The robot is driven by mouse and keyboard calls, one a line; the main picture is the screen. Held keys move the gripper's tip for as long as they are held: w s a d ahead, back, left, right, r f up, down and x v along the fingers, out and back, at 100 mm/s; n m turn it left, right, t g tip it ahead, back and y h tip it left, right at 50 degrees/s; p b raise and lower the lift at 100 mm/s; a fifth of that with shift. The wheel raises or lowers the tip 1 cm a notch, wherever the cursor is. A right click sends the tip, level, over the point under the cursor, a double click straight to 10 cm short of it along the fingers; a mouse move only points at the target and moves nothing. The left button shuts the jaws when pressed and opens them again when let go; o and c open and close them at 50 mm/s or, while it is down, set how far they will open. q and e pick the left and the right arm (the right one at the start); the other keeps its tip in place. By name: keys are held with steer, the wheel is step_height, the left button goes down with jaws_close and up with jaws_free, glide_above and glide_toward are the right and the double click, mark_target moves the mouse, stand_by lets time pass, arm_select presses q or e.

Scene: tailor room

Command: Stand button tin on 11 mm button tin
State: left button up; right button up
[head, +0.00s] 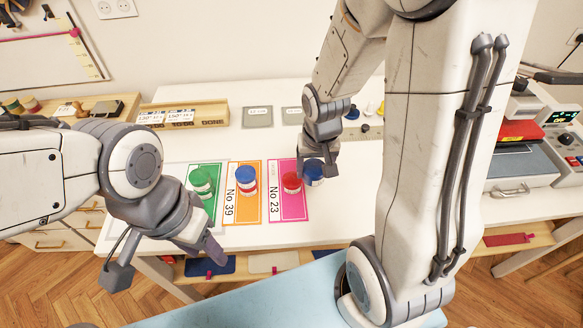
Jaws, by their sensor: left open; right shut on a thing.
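My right gripper (317,160) is shut on a blue-topped button tin (314,172), just right of the pink card; whether the tin touches the table is hard to tell. A red-topped tin (291,184) stands upright on the pink card, close beside it. A tin with a blue top and red lower part (246,178) stands on the orange card. A green tin (201,182) stands on the green card. Size labels on the tins are too small to read, so I cannot tell which is 11 mm. My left gripper (166,262) is open and empty at the table's front left.
The pink card (293,211) reads No 23 and the orange card (244,212) No 39; the green card (207,209) is at left. A wooden tray (190,112) and grey squares lie behind. A machine (522,165) stands right.

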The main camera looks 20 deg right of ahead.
steer(key=p, duration=0.2)
glide_above(292, 177)
steer(key=f, duration=0.5)
steer(key=shift+s+a, duration=0.1)
steer(key=shift+s, duration=0.2)
steer(key=shift+f+b, duration=0.35)
steer(key=shift+f, duration=1.7)
steer(key=shift+f+b, duration=0.2)
steer(key=shift+b, duration=0.1)
steer(key=o, duration=1.5)
steer(key=shift+c, duration=0.2)
steer(key=shift+r, duration=0.1)
